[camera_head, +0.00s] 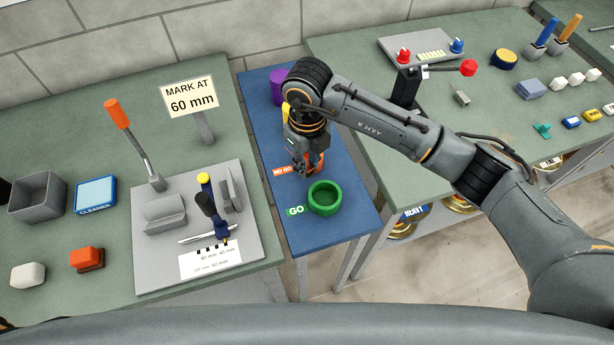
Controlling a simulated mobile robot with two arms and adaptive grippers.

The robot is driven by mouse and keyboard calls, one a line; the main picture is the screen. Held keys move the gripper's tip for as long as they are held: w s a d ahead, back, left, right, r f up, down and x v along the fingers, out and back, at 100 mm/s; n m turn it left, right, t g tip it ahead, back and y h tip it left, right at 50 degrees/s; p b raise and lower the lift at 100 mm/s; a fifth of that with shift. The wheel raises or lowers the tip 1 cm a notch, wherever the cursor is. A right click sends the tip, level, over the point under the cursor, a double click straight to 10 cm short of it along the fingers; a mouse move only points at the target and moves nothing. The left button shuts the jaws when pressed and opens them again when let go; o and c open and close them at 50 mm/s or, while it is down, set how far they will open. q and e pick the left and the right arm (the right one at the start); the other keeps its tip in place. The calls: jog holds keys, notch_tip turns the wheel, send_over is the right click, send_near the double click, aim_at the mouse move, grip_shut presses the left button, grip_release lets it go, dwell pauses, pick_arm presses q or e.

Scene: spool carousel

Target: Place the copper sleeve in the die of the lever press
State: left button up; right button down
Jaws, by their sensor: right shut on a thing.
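My right gripper (304,163) points down over the blue table, at a red-orange thing (318,160) by the NO GO label. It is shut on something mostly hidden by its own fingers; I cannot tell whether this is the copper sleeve. No copper sleeve shows clearly elsewhere. A black post (407,88) with a red-knobbed lever (467,68) stands on the right green table and looks like the lever press. Its die cannot be made out. My left gripper is not in view.
A green round holder (325,198) stands by the GO label, near my right gripper. A purple cylinder (276,86) stands behind.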

aim_at(312, 167)
jog(key=shift+r+b, duration=0.3)
jog(key=shift+r, duration=1.15)
jog(key=shift+d+n, duration=0.5)
jog(key=s+d+n+b, duration=0.1)
jog(key=s+d+n, duration=0.3)
jog(key=d+n, duration=0.4)
jog(key=s+d+r+n+b, duration=0.1)
jog(key=s+d+n, duration=0.4)
jog(key=n, duration=1.3)
jog(key=d+b, duration=0.1)
jog(key=d, duration=0.3)
jog(key=shift+s+d+r+n+b, duration=0.25)
jog(key=shift+s+d+n+b, duration=0.05)
jog(key=shift+n, duration=0.1)
